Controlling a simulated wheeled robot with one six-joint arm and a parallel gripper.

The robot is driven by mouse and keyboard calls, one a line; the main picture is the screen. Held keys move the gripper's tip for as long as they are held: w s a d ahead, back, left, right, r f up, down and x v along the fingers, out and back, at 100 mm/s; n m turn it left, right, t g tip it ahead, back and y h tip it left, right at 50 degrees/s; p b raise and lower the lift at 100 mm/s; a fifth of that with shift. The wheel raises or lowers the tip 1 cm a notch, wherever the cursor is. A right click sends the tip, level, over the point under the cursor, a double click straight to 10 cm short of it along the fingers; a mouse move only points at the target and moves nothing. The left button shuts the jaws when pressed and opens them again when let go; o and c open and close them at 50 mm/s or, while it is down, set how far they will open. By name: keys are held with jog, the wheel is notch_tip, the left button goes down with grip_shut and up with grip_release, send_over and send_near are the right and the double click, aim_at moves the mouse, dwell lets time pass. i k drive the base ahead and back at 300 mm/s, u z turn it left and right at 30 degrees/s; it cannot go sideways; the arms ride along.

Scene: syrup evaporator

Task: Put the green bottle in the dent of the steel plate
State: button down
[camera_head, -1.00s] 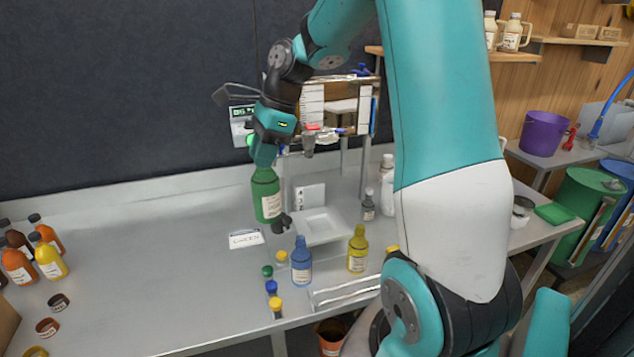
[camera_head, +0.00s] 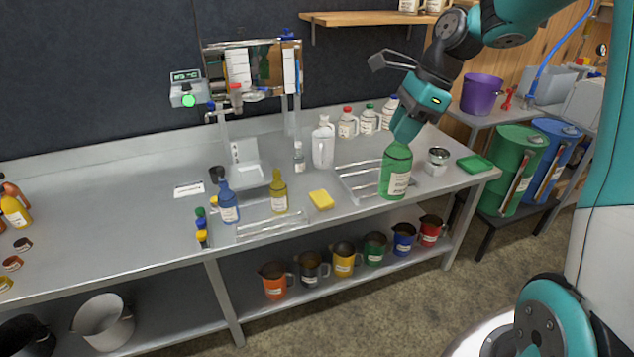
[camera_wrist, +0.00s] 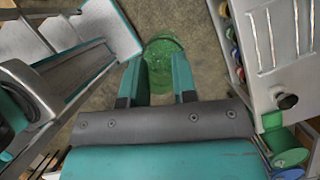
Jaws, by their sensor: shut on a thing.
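My gripper (camera_head: 402,138) is shut on the green bottle (camera_head: 397,180), which hangs nearly upright with its white label showing. In the wrist view the bottle (camera_wrist: 162,62) sits between the two fingers, with brown floor behind it. It appears to hang in front of the bench's right part, clear of the top.
A blue bottle (camera_head: 228,206) and a yellow bottle (camera_head: 278,194) stand by a clear rack near the front edge. A yellow sponge (camera_head: 321,199), a white jug (camera_head: 323,147) and a steel cup (camera_head: 436,165) are also on the bench. Drums (camera_head: 510,165) stand at right.

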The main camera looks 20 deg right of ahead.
aim_at(251, 174)
jog(key=u, duration=1.1)
jog(key=i, duration=1.5)
jog(key=z, duration=0.75)
jog(key=i, duration=0.45)
jog(key=z, duration=0.45)
